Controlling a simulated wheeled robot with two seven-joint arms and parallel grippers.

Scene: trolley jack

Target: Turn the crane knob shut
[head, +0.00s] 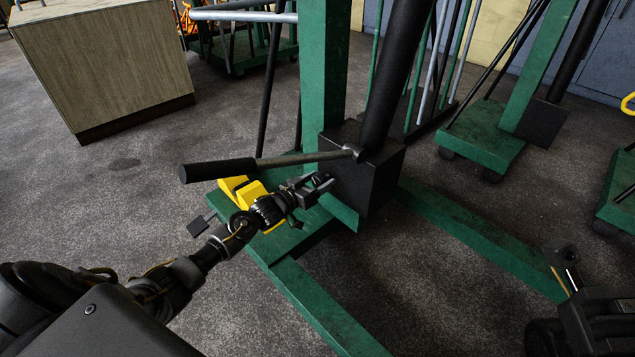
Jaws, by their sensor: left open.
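The crane (323,75) is a green steel frame with a thick black cylinder (393,75) rising from a black pump block (375,185). A long pump handle (220,170) with a black grip sticks out to the left from the block. My left gripper (322,183) is open, just left of the block's face and below the handle. The knob is not clearly distinguishable; the gripper's fingers cover part of that face, and I cannot tell whether they touch anything. Part of my right arm (600,320) shows at the bottom right, but its jaws cannot be made out.
Yellow pieces (240,188) sit on the green base behind my left wrist. Green base legs (480,240) run along the floor. A wooden cabinet (120,70) stands at the upper left. Other green wheeled frames (485,135) stand behind. The floor at left is clear.

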